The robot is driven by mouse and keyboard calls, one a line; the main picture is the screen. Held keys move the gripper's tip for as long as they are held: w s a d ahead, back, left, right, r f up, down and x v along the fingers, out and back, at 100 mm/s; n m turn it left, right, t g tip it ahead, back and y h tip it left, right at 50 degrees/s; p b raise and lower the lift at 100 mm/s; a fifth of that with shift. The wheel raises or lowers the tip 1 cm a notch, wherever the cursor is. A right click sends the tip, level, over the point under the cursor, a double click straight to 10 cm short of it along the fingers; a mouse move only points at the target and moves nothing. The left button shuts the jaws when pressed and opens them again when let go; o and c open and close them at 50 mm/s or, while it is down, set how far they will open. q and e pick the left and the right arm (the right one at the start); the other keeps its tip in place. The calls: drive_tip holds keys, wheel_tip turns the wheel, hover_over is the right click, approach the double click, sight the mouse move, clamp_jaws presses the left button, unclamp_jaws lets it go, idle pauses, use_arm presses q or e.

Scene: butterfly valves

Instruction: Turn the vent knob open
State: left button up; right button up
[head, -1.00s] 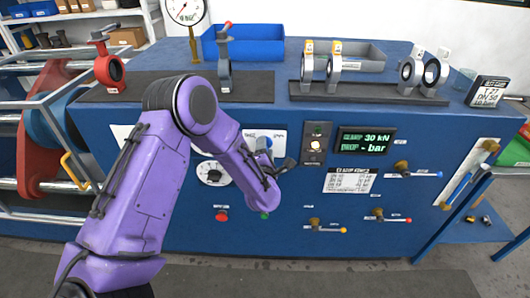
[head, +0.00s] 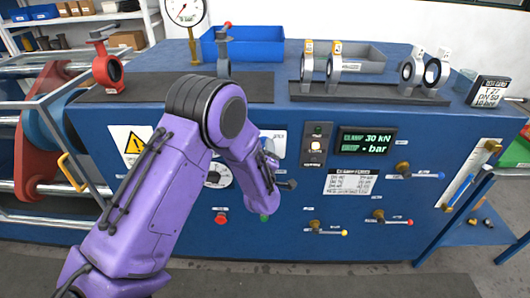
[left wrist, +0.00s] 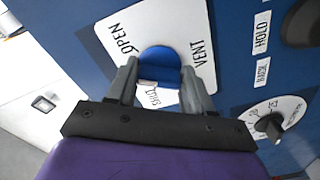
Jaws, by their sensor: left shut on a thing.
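The blue vent knob (left wrist: 160,57) shows in the left wrist view on a white plate (left wrist: 115,18) lettered OPEN, VENT and SHUT. My left gripper (left wrist: 159,72) is shut on the knob, with one finger on each side of it. The SHUT lettering shows between the fingers, below the knob. In the head view my purple left arm covers most of the vent plate (head: 279,137), and the knob and fingertips are hidden or too small to make out. My right gripper is not in view.
A dial (left wrist: 274,123) with a black knob is beside the vent plate. On the blue panel are a red button (head: 221,217), a display (head: 366,141) reading 30 kN and several small levers. Valves and a blue bin (head: 255,46) stand on the bench top.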

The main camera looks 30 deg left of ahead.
use_arm(q)
drive_tip(key=m, duration=0.5)
drive_tip(key=shift+a+m, duration=0.1)
drive_tip(key=shift+m, duration=0.3)
idle(0.4)
drive_tip(key=o, duration=1)
drive_tip(key=shift+o, duration=0.2)
drive_tip(key=shift+w, duration=0.1)
drive_tip(key=shift+f, duration=0.1)
drive_tip(key=b+v, duration=0.2)
drive_tip(key=v, duration=0.8)
drive_tip(key=shift+s, duration=0.2)
